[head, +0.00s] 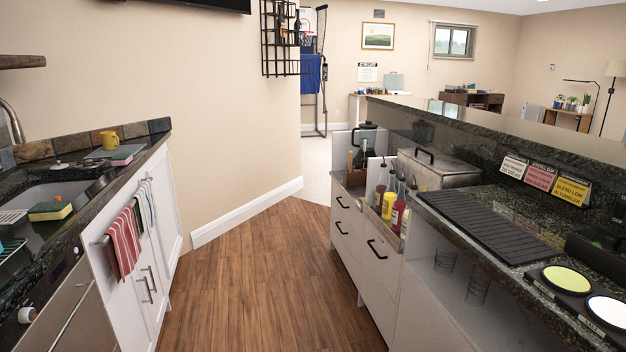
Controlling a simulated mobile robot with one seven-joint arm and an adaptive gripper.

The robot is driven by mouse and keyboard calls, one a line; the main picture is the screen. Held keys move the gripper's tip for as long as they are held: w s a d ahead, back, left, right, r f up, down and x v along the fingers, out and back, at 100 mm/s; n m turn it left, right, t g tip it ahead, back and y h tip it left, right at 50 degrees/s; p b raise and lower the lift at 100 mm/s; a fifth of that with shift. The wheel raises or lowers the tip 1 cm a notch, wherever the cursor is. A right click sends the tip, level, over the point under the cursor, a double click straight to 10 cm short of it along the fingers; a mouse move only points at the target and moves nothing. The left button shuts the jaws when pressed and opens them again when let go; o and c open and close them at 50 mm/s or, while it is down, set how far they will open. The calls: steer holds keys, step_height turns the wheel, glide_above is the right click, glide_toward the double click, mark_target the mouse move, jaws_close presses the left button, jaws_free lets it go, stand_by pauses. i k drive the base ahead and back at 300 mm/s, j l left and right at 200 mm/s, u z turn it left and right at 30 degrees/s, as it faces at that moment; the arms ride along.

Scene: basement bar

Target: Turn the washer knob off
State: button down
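A stainless-fronted appliance (78,318), which looks like the washer, is built in under the left counter at the lower left of the head view. A round white knob (27,314) sits on its dark upper panel, near the left edge of the picture. The knob is small here and I cannot tell its setting. My gripper and arm are not in view.
Wood floor (250,275) is clear between the two counters. A striped towel (123,243) hangs on a rail along the left counter (160,140). A sponge (50,211) lies by the sink. The right counter holds bottles (399,204) and a black ribbed mat (480,225).

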mark_target(27, 315)
steer(key=u, duration=1.35)
